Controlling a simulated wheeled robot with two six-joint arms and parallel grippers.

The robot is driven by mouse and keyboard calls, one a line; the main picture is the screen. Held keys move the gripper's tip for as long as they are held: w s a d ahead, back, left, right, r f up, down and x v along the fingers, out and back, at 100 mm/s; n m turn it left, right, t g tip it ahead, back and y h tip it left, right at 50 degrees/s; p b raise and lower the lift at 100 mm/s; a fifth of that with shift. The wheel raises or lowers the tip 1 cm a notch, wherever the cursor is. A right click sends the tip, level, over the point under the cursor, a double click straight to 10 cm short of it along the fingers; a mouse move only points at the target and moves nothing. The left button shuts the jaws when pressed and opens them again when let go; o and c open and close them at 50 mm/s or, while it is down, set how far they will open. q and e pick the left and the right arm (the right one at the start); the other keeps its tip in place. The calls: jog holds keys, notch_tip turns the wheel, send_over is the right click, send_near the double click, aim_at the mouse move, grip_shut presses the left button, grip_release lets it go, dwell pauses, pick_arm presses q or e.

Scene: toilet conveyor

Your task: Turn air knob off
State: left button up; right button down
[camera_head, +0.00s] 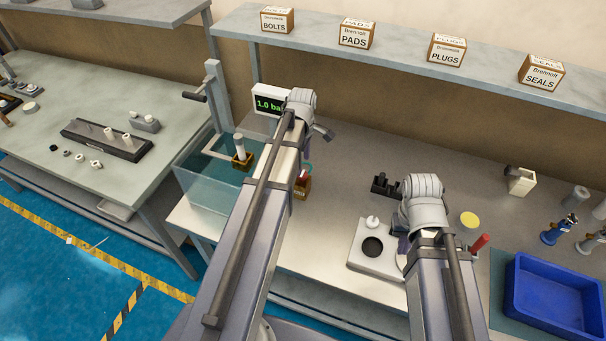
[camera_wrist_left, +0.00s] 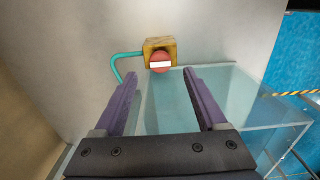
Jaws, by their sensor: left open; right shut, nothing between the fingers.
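The air knob (camera_wrist_left: 160,63) is red with a white bar lying level across it, mounted on a yellow box (camera_wrist_left: 151,44) with a teal hose in the left wrist view. In the head view a brown-yellow box (camera_head: 303,188) with a red top stands beside my left arm, partly hidden. My left gripper (camera_wrist_left: 161,73) is open, its purple fingers either side of the knob in the picture, with nothing between them. In the head view the left gripper (camera_head: 322,133) is mostly hidden by its wrist. My right gripper (camera_head: 402,246) is shut and empty, largely hidden behind its wrist, over the bench.
A glass water tank (camera_head: 205,178) stands left of my left arm. A display (camera_head: 267,101) reads 1.0 ba, the rest hidden. A white plate with a dark hole (camera_head: 362,262) lies near my right gripper. A blue bin (camera_head: 555,295) is at right.

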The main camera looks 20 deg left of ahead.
aim_at(302, 176)
pick_arm(q)
notch_tip(302, 176, down, 5)
jog(key=b, duration=0.4)
pick_arm(e)
notch_tip(302, 176, down, 5)
jog(key=shift+r, duration=0.1)
pick_arm(q)
jog(key=shift+c, duration=0.4)
grip_shut()
